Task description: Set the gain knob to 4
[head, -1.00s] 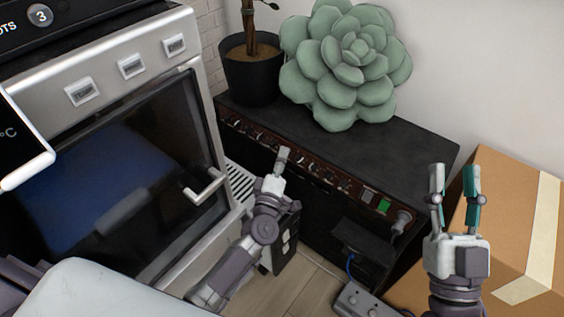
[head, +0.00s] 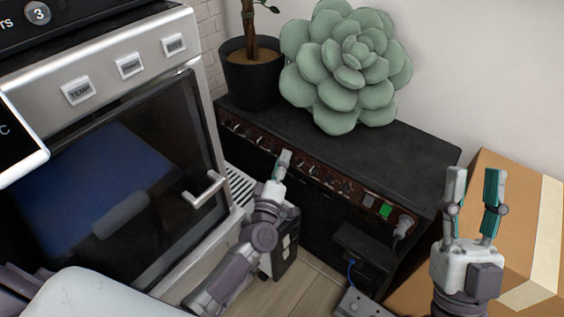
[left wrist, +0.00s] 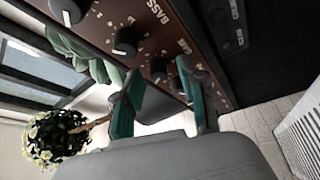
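A black amplifier (head: 330,130) stands against the wall, with a brown panel of knobs along its front edge. My left gripper (head: 284,158) is at this panel. In the left wrist view its two fingers (left wrist: 162,86) are apart, on either side of a dark knob (left wrist: 158,69) beside a partly covered label that looks like GAIN. I cannot tell if the fingers touch it. Another knob (left wrist: 125,42) sits by the BASS label. The gain setting cannot be read. My right gripper (head: 473,188) is open and empty, in front of the cardboard box.
A large green succulent (head: 345,65) and a black plant pot (head: 250,72) stand on the amplifier. An oven-like machine (head: 110,170) with a handle is close on the left. A cardboard box (head: 512,170) is on the right. A grey pedal (head: 358,303) lies on the floor.

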